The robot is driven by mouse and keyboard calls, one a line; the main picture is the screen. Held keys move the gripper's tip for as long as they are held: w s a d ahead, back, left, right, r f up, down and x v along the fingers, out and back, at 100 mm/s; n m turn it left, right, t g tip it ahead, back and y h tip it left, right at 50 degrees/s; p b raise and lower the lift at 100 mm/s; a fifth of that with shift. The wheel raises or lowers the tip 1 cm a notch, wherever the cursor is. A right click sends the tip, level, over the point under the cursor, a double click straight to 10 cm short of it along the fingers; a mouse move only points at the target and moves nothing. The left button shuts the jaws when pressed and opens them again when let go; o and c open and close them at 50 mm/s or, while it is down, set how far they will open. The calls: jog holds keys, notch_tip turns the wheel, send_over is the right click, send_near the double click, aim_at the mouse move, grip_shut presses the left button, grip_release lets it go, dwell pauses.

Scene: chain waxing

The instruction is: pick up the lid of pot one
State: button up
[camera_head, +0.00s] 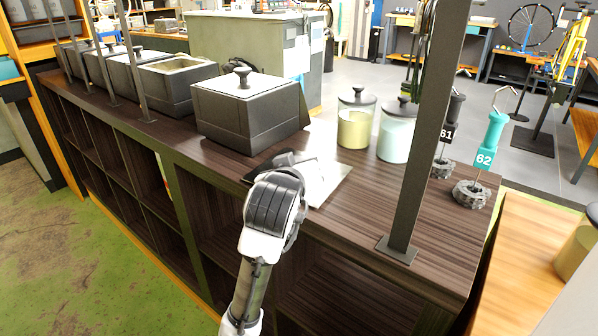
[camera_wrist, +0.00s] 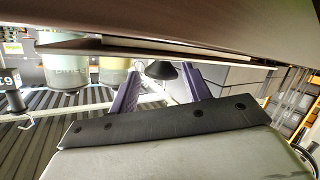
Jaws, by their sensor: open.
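The nearest dark pot (camera_head: 245,125) stands on the counter in the head view, covered by a light lid (camera_head: 262,86) with a black knob (camera_head: 241,74). I read no number on it, so I cannot tell which is pot one. My gripper (camera_head: 292,160) is to the right and front of this pot, apart from the lid, partly hidden by my wrist. In the wrist view my gripper (camera_wrist: 162,76) has its two purple fingers spread apart. A dark rounded shape (camera_wrist: 161,70) shows beyond them; I cannot tell for certain whether it is a knob.
An uncovered pot (camera_head: 180,71) and several lidded pots stand farther left in a row. A metal plate (camera_head: 330,186) lies near my gripper. Two glass jars (camera_head: 354,128) (camera_head: 396,142) stand to the right. A dark upright post (camera_head: 424,140) rises from the counter's front right.

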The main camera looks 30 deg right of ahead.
jog(key=shift+w+d+f, duration=0.1)
jog(key=shift+w+d, duration=0.3)
jog(key=shift+w, duration=0.05)
jog(key=c, duration=0.9)
jog(key=shift+r, duration=0.55)
grip_shut()
notch_tip(320, 180, up, 19)
jog(key=p, duration=0.1)
